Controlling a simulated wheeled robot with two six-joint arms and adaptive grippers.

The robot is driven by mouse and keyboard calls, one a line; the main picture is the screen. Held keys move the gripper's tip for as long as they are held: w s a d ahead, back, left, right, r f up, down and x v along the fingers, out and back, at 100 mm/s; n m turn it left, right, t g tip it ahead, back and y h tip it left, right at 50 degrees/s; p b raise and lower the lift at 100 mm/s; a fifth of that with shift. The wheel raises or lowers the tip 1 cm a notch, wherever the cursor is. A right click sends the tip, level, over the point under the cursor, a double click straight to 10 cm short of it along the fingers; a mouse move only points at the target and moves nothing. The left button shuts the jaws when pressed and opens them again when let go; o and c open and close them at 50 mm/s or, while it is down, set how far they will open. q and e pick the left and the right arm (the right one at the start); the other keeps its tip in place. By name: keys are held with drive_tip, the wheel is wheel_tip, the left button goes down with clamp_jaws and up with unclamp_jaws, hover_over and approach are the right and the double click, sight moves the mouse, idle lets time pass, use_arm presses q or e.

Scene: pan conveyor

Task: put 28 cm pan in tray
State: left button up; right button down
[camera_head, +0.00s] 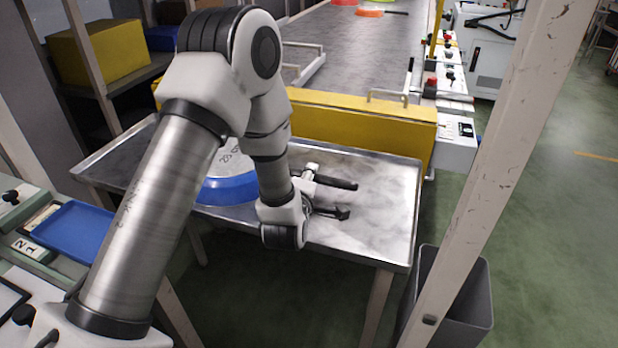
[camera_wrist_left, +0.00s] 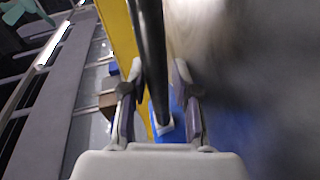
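A blue pan (camera_head: 228,190) with a grey, marked face lies on a steel table (camera_head: 385,225) with a raised rim. My left arm hides part of it. Its black handle (camera_head: 338,182) points right. My left gripper (camera_head: 326,192) is at the handle. In the left wrist view the dark handle (camera_wrist_left: 151,50) runs between the two open fingers, with a gap visible on each side. A blue part of the pan (camera_wrist_left: 163,115) shows beyond the fingers. A blue tray (camera_head: 68,232) lies at the left. My right gripper is out of view.
A yellow barrier (camera_head: 340,122) closes the back of the table, with a conveyor (camera_head: 350,45) behind it carrying more pans (camera_head: 368,12). A grey bin (camera_head: 465,290) stands below right. A pale post (camera_head: 490,170) rises at right. The table's right part is clear.

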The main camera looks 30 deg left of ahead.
use_arm(q)
drive_tip(key=shift+s+r, duration=0.1)
drive_tip(key=shift+d+r+p, duration=0.1)
drive_tip(key=shift+r+p, duration=0.2)
drive_tip(key=shift+p, duration=0.05)
drive_tip(key=v, duration=0.6)
drive_tip(key=shift+s+f, duration=0.1)
drive_tip(key=shift+s, duration=0.05)
drive_tip(key=p+v, duration=0.2)
drive_tip(key=p, duration=0.1)
drive_tip(key=p+v, duration=0.3)
drive_tip(key=p, duration=0.1)
drive_tip(key=shift+r, duration=0.4)
drive_tip(key=shift+s+p, duration=0.15)
drive_tip(key=shift+p, duration=0.4)
drive_tip(key=shift+s+d+f, duration=0.1)
drive_tip(key=shift+s+f, duration=0.05)
drive_tip(key=shift+f, duration=0.15)
